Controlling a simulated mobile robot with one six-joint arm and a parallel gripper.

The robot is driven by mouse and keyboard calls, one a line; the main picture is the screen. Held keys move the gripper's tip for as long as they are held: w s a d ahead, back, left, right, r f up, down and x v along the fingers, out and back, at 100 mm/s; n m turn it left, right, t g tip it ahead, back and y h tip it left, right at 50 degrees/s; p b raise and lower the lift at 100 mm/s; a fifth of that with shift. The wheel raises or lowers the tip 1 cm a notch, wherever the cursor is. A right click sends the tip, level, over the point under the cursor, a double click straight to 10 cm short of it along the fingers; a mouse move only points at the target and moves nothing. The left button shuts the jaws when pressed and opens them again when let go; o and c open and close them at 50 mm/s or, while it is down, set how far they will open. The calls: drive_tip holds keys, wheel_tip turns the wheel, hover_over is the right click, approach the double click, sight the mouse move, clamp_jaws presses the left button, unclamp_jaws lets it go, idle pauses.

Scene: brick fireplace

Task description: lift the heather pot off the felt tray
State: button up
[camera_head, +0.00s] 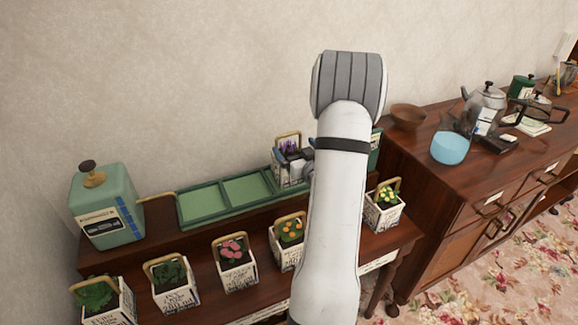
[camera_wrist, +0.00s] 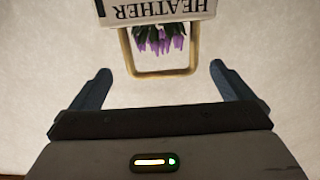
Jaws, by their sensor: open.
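The heather pot (camera_head: 289,170) is a white box-shaped pot with purple flowers and a tan square loop handle. It stands at the right end of the green felt tray (camera_head: 184,211), partly hidden by my arm. In the wrist view the heather pot (camera_wrist: 158,12) is at the top, its HEATHER label upside down, with its handle (camera_wrist: 128,55) pointing towards my gripper. My gripper (camera_wrist: 160,70) is open, with one finger on each side of the handle's end. Neither finger visibly touches the handle. The tray's left and middle compartments are empty.
Several flower pots stand along the lower front shelf, including a pink one (camera_head: 234,264) and an orange one (camera_head: 289,240). A teal canister (camera_head: 106,205) is left of the tray. A brown bowl (camera_head: 408,117), blue cup (camera_head: 450,148) and kettle (camera_head: 484,108) stand on the right cabinet.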

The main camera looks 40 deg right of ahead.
drive_tip(key=p, duration=0.2)
hover_over(286, 150)
drive_tip(key=shift+s+a+r, duration=0.1)
drive_tip(key=shift+s+r, duration=0.05)
drive_tip(key=shift+c, duration=0.4)
drive_tip(key=c, duration=1.4)
drive_tip(key=shift+r, duration=0.1)
drive_tip(key=shift+c, duration=0.4)
drive_tip(key=shift+r, duration=0.1)
